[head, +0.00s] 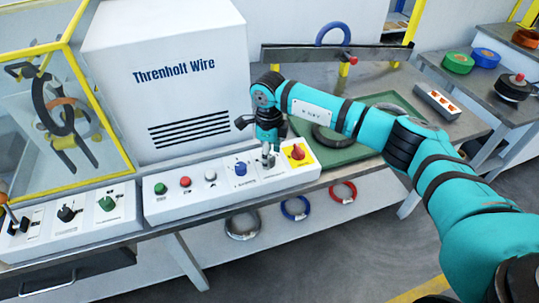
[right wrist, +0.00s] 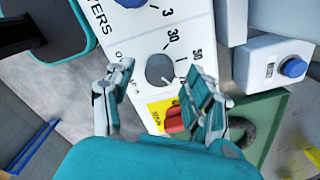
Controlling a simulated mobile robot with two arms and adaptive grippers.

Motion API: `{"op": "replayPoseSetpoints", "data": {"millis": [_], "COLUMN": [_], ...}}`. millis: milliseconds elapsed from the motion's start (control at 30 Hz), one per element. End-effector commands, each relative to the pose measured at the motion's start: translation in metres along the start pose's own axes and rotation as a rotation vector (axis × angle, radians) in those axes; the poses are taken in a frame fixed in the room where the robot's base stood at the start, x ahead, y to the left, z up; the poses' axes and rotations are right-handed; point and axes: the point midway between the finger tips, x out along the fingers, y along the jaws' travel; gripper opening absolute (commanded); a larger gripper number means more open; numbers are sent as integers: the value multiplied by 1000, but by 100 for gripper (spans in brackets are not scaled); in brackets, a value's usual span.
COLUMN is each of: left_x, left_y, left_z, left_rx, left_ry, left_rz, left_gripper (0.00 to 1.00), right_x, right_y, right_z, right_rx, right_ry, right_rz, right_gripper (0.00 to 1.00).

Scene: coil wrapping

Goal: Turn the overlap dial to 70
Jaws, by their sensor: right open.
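The overlap dial (right wrist: 160,68) is a round grey knob on the white control panel (head: 155,212). In the right wrist view it lies between my fingers, with printed numbers such as 30 and 50 beside it. Its exact setting is too small to read. My right gripper (right wrist: 159,77) is open, one finger on each side of the dial; I cannot tell whether either touches it. In the head view my right gripper (head: 268,150) points down at the panel and hides much of the dial. My left gripper is not in view.
A red switch on a yellow plate (head: 297,152) sits close right of the dial. A blue knob (head: 240,168) sits to its left, then white, red and green buttons. The Threnholt Wire cabinet (head: 185,85) stands behind. A green tray (head: 335,157) lies right.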

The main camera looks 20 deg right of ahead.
Motion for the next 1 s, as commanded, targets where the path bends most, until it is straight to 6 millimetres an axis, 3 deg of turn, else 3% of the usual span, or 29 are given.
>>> {"op": "replayPoseSetpoints", "data": {"millis": [300,500,700,1000], "left_x": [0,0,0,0], "left_y": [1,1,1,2], "left_z": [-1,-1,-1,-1], "left_rx": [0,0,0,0], "left_ry": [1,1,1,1], "left_rz": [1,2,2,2], "left_gripper": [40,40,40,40], "right_x": [-68,-99,-110,-110], "right_y": [-2,-1,-1,-1], "right_z": [0,0,0,0], "right_rx": [1,1,1,1], "right_ry": [-4,-3,0,-1], "right_rz": [-4,-2,-2,-1], "right_gripper": [55,55,55,55]}}
